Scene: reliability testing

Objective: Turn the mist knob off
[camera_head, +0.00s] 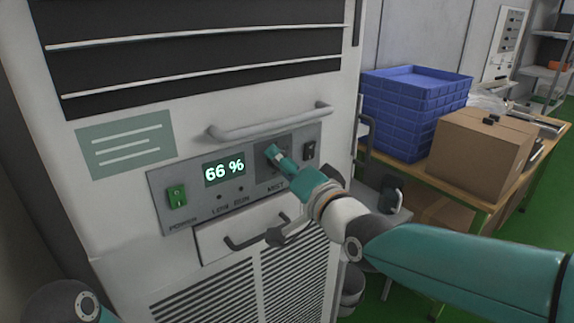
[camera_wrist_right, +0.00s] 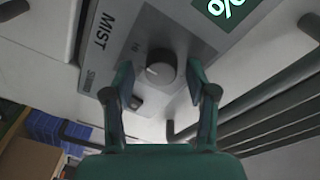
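The grey round mist knob (camera_wrist_right: 162,68) sits on the control panel (camera_wrist_right: 195,40) beside the word MIST in the right wrist view. A short white mark shows on its face, toward the left in that view. My right gripper (camera_wrist_right: 158,82) is open, with one finger on each side of the knob and a visible gap on both sides. In the head view my right gripper (camera_head: 277,157) is at the right part of the panel (camera_head: 206,207) and covers the knob. My left gripper is out of view; only part of my left arm shows at the bottom left.
The panel has a 66 % display (camera_head: 223,171), a green power switch (camera_head: 176,195) and a dark switch (camera_head: 310,150). A grey bar handle (camera_head: 270,124) juts out above. Blue crates (camera_head: 408,115) and a cardboard box (camera_head: 480,153) stand on a table at right.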

